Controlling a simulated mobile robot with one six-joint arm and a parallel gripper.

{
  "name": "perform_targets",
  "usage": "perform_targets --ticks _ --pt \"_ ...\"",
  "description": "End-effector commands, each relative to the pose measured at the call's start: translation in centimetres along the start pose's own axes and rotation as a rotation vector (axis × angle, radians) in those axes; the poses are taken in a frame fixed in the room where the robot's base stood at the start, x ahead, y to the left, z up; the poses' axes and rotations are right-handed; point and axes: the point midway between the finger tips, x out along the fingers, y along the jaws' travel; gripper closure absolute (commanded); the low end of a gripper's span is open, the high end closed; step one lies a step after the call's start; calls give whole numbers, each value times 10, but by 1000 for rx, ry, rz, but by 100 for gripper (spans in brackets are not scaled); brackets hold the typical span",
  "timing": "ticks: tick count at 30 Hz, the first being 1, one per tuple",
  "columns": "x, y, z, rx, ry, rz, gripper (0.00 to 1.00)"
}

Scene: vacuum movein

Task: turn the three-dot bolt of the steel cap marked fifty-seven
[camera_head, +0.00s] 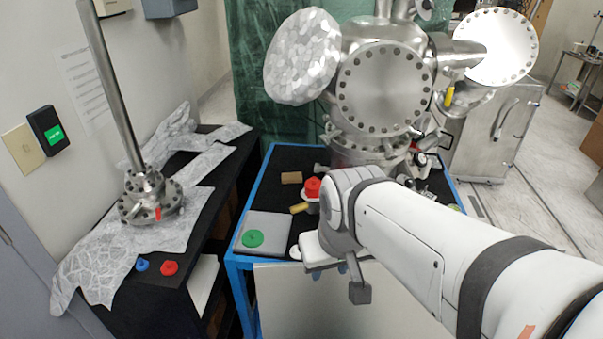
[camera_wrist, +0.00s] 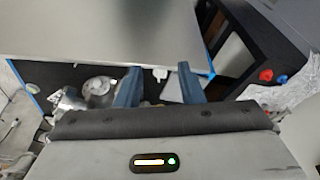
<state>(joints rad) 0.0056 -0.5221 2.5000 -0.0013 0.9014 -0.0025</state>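A steel chamber (camera_head: 385,85) stands on the blue-edged cart, with a round bolted steel cap on its front. Another round bolted plate (camera_head: 497,47) is at its upper right. No number fifty-seven and no dot marks can be read, so I cannot tell which cap or bolt is the named one. My gripper (camera_head: 352,268) is at the cart's front edge, below and left of the chamber, mostly hidden by my wrist. In the wrist view, its two blue fingers (camera_wrist: 157,72) stand apart with nothing seen held between them.
The blue-edged cart (camera_head: 236,261) carries a grey box with a green ring (camera_head: 252,238) and a red knob (camera_head: 312,187). On the left, a black bench holds foil, a bolted flange with a tall tube (camera_head: 150,200), and blue and red caps (camera_head: 169,268).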

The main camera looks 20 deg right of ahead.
Motion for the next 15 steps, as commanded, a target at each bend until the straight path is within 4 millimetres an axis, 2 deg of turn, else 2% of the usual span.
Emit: perform_targets --ticks 9,11,13,15 --pt "4 1 -5 -4 0 -3 65" --pt "10 3 -14 -13 1 -9 65" --pt "20 2 -32 -37 5 -20 65" --pt "35 10 -57 -63 12 -34 65"
